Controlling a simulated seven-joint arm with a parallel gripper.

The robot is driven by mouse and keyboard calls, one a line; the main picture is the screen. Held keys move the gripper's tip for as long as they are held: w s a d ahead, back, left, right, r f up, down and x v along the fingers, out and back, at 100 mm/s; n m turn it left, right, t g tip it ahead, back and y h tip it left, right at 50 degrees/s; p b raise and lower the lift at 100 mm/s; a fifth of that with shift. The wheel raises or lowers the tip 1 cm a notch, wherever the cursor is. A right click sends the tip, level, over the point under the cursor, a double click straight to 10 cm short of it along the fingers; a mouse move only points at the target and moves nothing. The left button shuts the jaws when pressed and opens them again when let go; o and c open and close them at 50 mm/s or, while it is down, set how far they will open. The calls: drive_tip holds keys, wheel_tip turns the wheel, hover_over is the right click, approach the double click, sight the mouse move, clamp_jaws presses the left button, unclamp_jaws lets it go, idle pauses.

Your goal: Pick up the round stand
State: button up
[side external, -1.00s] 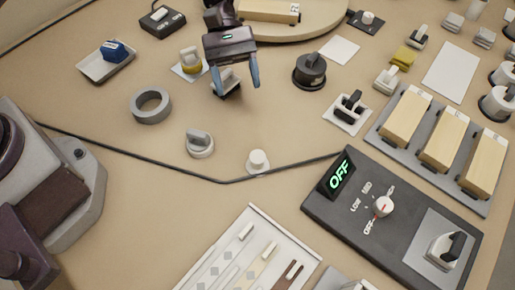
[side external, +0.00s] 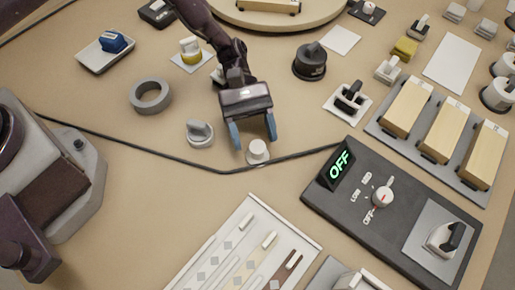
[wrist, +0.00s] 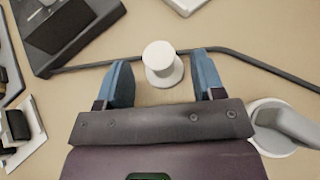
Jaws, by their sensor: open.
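A small white round stand (side external: 258,152), with a round cap on a wider base, stands upright on the bench beside the black cable. In the wrist view the stand (wrist: 162,64) shows between the blue fingertips, with a gap on each side. My gripper (side external: 254,142) is open and empty, pointing down at the stand. In the side view its fingertips are close to the stand, one on either side; their exact height over the bench is hard to tell.
A grey knob piece (side external: 200,133) stands just left of my gripper. The black cable (side external: 305,154) runs along the bench by the stand. A dark control panel (side external: 320,200) lies to the right and a white tray (side external: 205,255) in front. A grey ring (side external: 151,96) lies further left.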

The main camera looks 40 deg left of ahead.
sight(258, 152)
drive_tip(key=shift+x, duration=1.45)
drive_tip(key=c, duration=1)
